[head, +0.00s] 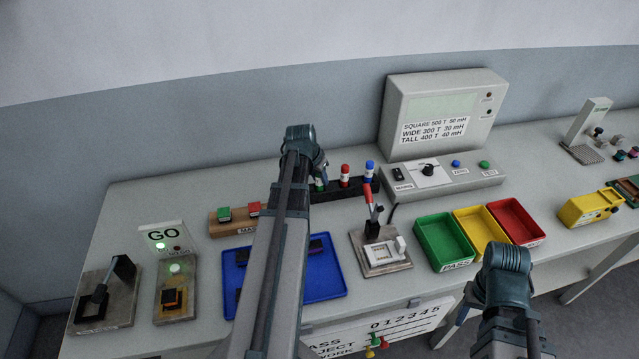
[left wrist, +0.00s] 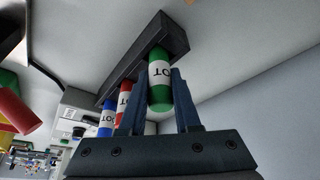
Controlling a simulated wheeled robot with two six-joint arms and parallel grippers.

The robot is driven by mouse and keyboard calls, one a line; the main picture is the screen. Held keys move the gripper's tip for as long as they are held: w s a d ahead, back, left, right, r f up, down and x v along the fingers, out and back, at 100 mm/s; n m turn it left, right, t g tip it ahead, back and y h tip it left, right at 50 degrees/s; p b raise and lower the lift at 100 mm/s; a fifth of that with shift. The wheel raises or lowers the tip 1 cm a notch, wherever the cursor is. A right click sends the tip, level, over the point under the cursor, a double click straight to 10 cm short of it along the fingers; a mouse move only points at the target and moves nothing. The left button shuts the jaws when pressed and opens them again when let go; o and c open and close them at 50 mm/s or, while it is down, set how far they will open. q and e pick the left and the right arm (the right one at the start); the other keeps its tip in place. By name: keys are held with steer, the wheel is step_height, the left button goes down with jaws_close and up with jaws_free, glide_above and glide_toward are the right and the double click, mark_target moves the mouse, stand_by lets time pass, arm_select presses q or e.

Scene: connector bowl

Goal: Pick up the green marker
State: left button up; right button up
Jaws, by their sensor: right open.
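The green marker (left wrist: 159,82) stands in a dark rack (left wrist: 150,45), which the left wrist view shows upside down. In the head view it is mostly hidden behind my left arm, with a bit of it (head: 319,184) showing. My left gripper (left wrist: 160,100) has one finger on each side of the marker. The fingers are very close to it; whether they press on it I cannot tell. A red marker (head: 345,175) and a blue marker (head: 370,172) stand in the same rack to the right. My right arm shows at the lower right, but its jaws are out of sight.
A grey meter box (head: 440,115) stands behind and right of the rack. A fixture with a red-handled lever (head: 380,250) is in front. A blue tray (head: 325,285) lies partly under my left arm's outline. Green, yellow and red bins (head: 515,222) stand to the right.

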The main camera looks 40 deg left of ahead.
arm_select(q)
jaws_close()
step_height(320, 180, up, 10)
steer(key=p, duration=1)
